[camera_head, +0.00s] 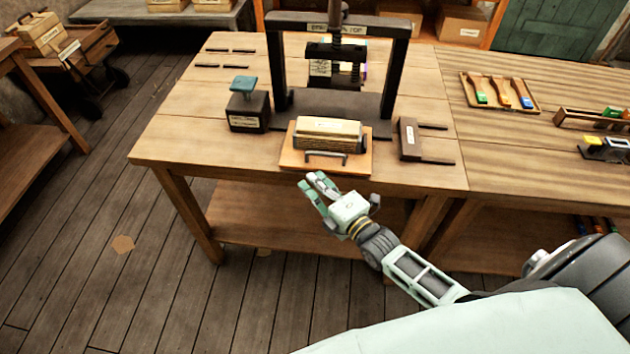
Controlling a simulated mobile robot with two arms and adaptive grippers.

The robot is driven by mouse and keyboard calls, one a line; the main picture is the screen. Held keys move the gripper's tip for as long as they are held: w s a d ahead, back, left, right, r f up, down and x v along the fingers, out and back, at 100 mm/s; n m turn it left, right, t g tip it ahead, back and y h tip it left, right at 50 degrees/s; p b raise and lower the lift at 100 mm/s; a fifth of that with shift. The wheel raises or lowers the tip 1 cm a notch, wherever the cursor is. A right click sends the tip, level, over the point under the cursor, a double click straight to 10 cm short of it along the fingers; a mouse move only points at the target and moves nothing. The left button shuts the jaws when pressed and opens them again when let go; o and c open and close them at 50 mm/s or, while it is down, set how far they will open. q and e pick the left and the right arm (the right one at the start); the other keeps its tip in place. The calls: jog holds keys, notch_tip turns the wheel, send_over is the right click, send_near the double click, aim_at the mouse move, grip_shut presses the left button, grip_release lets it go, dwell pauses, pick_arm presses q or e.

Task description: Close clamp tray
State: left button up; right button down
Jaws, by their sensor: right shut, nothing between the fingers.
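The clamp tray (358,165) is an orange-brown wooden board that sticks out in front of the press. The handwheel press (400,65) is a black frame standing on a dark base plate behind the tray. My right gripper (315,182) is shut and empty, just in front of and below the tray's handle, apart from it. My left gripper is out of view.
The floor at left is mostly clear.

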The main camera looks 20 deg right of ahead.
aim_at(309, 162)
jog(key=shift+w, duration=0.1)
jog(key=w+d+b, duration=0.2)
jog(key=w, duration=0.1)
jog(key=shift+w+d, duration=0.25)
jog(key=shift+w, duration=0.15)
jog(key=shift+s, duration=0.15)
jog(key=shift+a, duration=0.1)
